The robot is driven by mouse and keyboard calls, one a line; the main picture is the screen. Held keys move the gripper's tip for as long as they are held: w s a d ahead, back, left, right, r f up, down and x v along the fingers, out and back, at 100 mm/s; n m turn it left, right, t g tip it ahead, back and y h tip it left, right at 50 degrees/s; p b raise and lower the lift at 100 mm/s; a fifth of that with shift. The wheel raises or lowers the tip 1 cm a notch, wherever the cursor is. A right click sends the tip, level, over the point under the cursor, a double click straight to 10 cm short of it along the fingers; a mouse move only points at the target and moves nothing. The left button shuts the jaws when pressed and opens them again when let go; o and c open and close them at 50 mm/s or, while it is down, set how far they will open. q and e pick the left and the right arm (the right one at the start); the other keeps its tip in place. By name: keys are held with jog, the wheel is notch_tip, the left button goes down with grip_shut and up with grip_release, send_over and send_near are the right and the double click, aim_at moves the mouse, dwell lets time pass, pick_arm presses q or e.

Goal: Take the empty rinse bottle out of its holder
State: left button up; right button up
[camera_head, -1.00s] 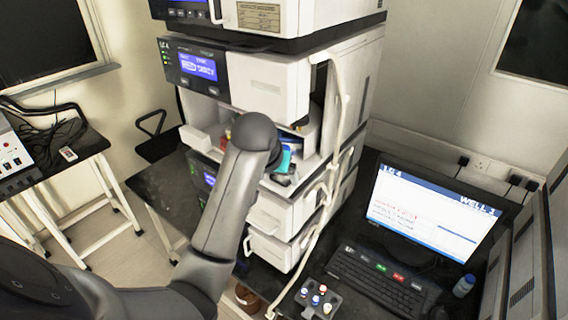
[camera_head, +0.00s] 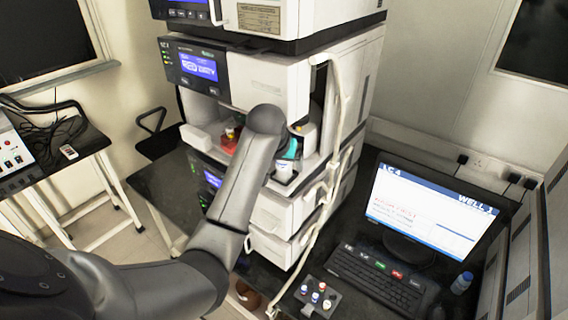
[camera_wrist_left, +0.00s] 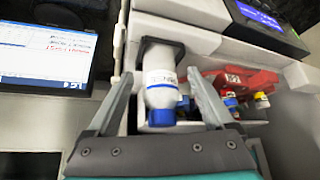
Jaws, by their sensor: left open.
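The rinse bottle (camera_wrist_left: 160,87) is white, with a dark-printed label and a blue cap (camera_wrist_left: 161,117). In the left wrist view it sits in a dark square holder (camera_wrist_left: 160,44) at the front of the instrument tray. My left gripper (camera_wrist_left: 159,76) is open, with one finger on each side of the bottle; whether either finger touches it I cannot tell. In the head view my left gripper (camera_head: 289,148) is partly hidden behind its own arm, inside the instrument's open bay. Whether the bottle is empty is not clear. My right gripper is out of view.
A red rack (camera_wrist_left: 238,84) with several small capped vials stands beside the bottle. White instrument modules (camera_head: 268,85) rise above and below the bay. A white tube (camera_head: 342,90) runs down their right side. A monitor (camera_head: 428,210) and keyboard (camera_head: 375,283) stand at right.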

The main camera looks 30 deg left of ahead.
pick_arm(q)
jog(key=shift+c, duration=0.4)
grip_shut()
jog(key=shift+r, duration=0.1)
